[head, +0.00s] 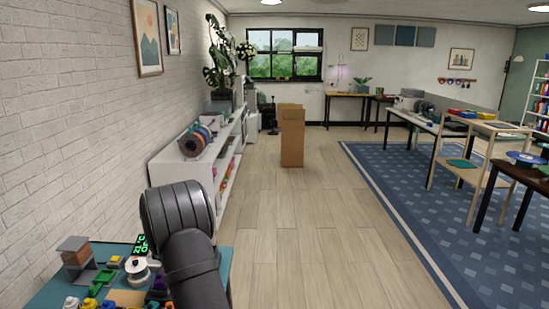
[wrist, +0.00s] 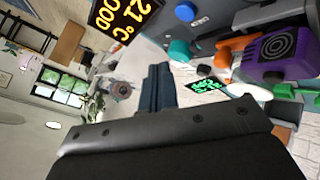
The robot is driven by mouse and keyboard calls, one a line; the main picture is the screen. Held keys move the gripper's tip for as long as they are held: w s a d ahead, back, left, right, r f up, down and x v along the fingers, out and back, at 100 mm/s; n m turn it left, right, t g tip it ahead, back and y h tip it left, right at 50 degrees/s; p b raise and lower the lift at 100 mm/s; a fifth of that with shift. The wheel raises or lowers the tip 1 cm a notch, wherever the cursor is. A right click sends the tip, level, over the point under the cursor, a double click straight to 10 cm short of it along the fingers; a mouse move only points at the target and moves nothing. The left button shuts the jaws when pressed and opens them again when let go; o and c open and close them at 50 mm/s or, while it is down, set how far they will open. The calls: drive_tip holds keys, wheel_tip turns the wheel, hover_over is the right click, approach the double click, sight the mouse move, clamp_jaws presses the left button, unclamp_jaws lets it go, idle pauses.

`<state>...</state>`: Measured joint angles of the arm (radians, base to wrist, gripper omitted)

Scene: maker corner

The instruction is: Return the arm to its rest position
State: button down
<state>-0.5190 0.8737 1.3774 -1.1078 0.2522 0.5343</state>
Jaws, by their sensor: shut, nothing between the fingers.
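My gripper (wrist: 157,88) shows in the wrist view with its two dark fingers together and nothing between them. It is raised, with the room and small tabletop items behind it, and touches nothing that I can see. In the head view my black arm rises at the lower left over the work table (head: 50,292); the gripper itself cannot be made out there.
Small items crowd the table, including a green-lettered sign (head: 140,245), a white spool-like piece (head: 138,270) and a brown-topped block (head: 73,246). In the wrist view a purple block (wrist: 278,54) and an orange-digit display (wrist: 122,18) show. Open floor (head: 300,230) lies beyond.

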wheel_tip(320, 180, down, 2)
drive_tip(key=shift+f, duration=0.15)
drive_tip(key=w+d+r+m+g+h, duration=0.3)
drive_tip(key=w+r+m, duration=0.2)
drive_tip(key=r+m, duration=0.3)
drive_tip(key=s+a+r+m+g, duration=0.3)
drive_tip(key=r+g, duration=0.2)
drive_tip(key=g, duration=0.1)
wheel_tip(320, 180, down, 9)
drive_tip(key=y, duration=0.1)
drive_tip(key=shift+s+a+r, duration=0.1)
drive_tip(key=shift+s+r, duration=0.1)
drive_tip(key=shift+r, duration=1.2)
drive_tip(key=shift+s+a+r, duration=0.1)
drive_tip(key=shift+s+r, duration=0.1)
drive_tip(key=shift+r, duration=1.15)
